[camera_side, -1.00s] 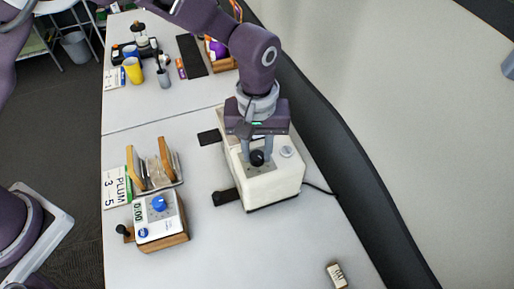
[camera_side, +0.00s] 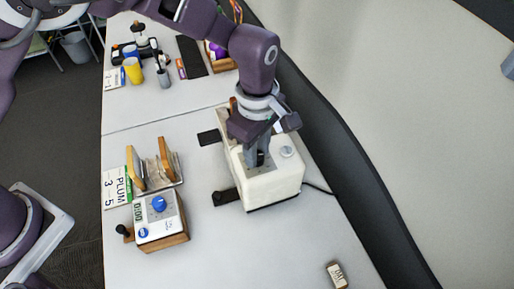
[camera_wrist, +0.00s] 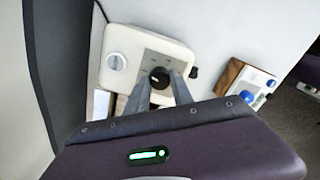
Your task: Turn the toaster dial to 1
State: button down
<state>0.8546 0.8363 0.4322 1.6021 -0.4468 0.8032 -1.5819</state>
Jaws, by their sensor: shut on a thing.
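The toaster (camera_side: 275,184) is a cream box on the white table, seen in the side view below my gripper. In the wrist view the toaster (camera_wrist: 180,48) fills the upper middle, with its black dial (camera_wrist: 159,77) on a grey panel. My gripper (camera_side: 258,160) points down at the toaster and is shut on the dial, a finger on either side. In the wrist view my gripper's fingertips (camera_wrist: 159,84) reach the dial. The dial's markings are too small to read, and in the side view the fingers mostly hide it.
A pale round knob (camera_side: 287,152) sits beside the dial. A timer box with a blue knob (camera_side: 159,203), a wooden rack (camera_side: 150,172) and a "PLUM 3 5" card (camera_side: 116,187) stand to the left. A small labelled block (camera_side: 336,274) lies at the front right.

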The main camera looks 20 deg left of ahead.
jog(key=shift+r+n, duration=0.1)
jog(key=shift+n, duration=1.1)
jog(key=c, duration=1.1)
grip_release()
notch_tip(320, 180, up, 7)
